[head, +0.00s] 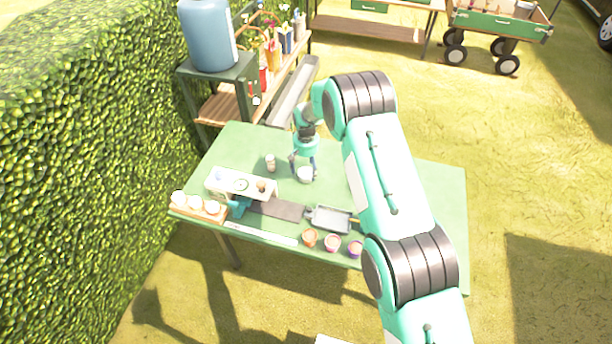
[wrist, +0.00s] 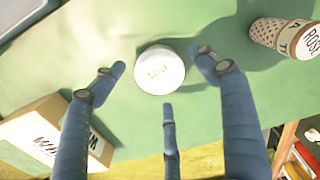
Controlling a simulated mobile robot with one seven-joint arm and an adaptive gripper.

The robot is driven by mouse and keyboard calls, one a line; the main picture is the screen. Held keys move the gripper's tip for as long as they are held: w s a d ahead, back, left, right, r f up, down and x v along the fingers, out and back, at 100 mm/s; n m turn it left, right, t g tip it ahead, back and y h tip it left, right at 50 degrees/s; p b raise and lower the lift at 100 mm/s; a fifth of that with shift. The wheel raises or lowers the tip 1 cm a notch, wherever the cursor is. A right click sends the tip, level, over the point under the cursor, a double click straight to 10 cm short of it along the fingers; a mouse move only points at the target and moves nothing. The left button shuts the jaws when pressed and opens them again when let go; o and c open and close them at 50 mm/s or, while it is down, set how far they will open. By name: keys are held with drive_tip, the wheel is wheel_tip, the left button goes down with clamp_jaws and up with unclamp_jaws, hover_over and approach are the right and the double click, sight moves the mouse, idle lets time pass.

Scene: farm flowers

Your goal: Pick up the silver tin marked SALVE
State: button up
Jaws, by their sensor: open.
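The tin (wrist: 160,70) is a round, pale silver-white lid with small yellow-green lettering, too faint to read surely as SALVE. It sits on the green table, and in the head view the tin (head: 305,175) shows below my gripper (head: 303,168). In the wrist view my gripper (wrist: 166,82) is open, with three blue fingers spread around the tin. One fingertip is at its left, one at its right and one just below it in the picture. I see a gap at the left finger; contact at the right one is hard to tell.
A dotted cylinder marked ROSE (wrist: 277,35) stands close by; it also shows in the head view (head: 270,163). A pale box (wrist: 42,132) with dark lettering lies at the other side. A scale-like white unit (head: 240,184), grey tray (head: 331,219) and small jars (head: 332,242) line the front.

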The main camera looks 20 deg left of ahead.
sight(306, 172)
drive_tip(key=shift+f, duration=1.5)
drive_tip(key=c, duration=1.2)
